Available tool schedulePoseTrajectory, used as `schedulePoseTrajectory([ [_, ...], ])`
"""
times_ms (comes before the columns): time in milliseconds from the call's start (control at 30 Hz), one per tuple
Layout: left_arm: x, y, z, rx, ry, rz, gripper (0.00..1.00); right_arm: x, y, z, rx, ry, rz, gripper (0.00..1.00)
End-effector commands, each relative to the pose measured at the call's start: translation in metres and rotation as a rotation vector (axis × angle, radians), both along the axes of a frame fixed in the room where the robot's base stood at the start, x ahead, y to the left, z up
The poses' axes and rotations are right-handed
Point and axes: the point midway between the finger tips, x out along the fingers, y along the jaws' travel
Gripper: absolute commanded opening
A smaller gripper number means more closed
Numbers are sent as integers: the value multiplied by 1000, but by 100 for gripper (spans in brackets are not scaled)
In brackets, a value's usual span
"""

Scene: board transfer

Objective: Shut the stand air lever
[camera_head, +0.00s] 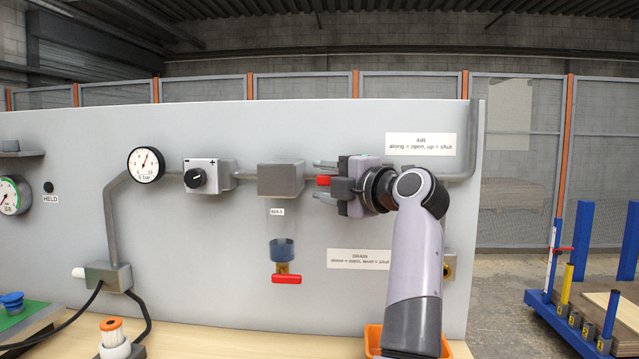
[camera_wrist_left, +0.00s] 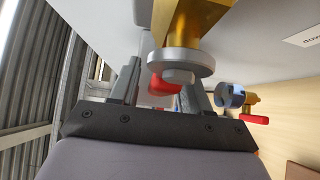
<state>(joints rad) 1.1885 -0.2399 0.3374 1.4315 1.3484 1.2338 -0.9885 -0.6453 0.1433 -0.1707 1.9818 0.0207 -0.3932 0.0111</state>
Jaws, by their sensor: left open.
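The air lever is red (camera_head: 323,181); its end shows at pipe height in the head view, under the AIR sign (camera_head: 420,144). My left gripper (camera_head: 325,181) points left at it, jaws open, one finger above and one below the red end. In the left wrist view the red lever (camera_wrist_left: 163,87) shows between the open fingers (camera_wrist_left: 160,88), behind a brass valve body (camera_wrist_left: 203,18) with a grey round collar. Whether either finger touches the lever, I cannot tell. My gripper hides most of the valve in the head view. My right gripper is not in view.
Left of my gripper is the filter block (camera_head: 281,179) with a red drain lever (camera_head: 287,279) below it. The regulator (camera_head: 208,177) and a gauge (camera_head: 146,164) are farther left. An orange bin (camera_head: 374,338) stands on the bench by my arm.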

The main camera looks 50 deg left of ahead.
Motion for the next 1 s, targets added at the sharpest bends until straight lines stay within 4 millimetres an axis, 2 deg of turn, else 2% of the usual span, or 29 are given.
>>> schedulePoseTrajectory([
  [367, -1, 1, 1, 1, -1, -1, 47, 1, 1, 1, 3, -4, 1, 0],
  [467, -1, 1, 1, 0, -1, -1, 18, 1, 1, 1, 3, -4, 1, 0],
  [500, -1, 1, 1, 0, -1, -1, 4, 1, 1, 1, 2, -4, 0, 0],
  [533, -1, 1, 1, 0, -1, -1, 0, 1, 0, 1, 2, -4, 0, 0],
  [800, -1, 3, 1, 3, 3, -1, 0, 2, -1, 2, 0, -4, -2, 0],
  [1000, -1, 11, 3, 20, 18, 0, 0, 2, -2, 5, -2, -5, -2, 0],
])
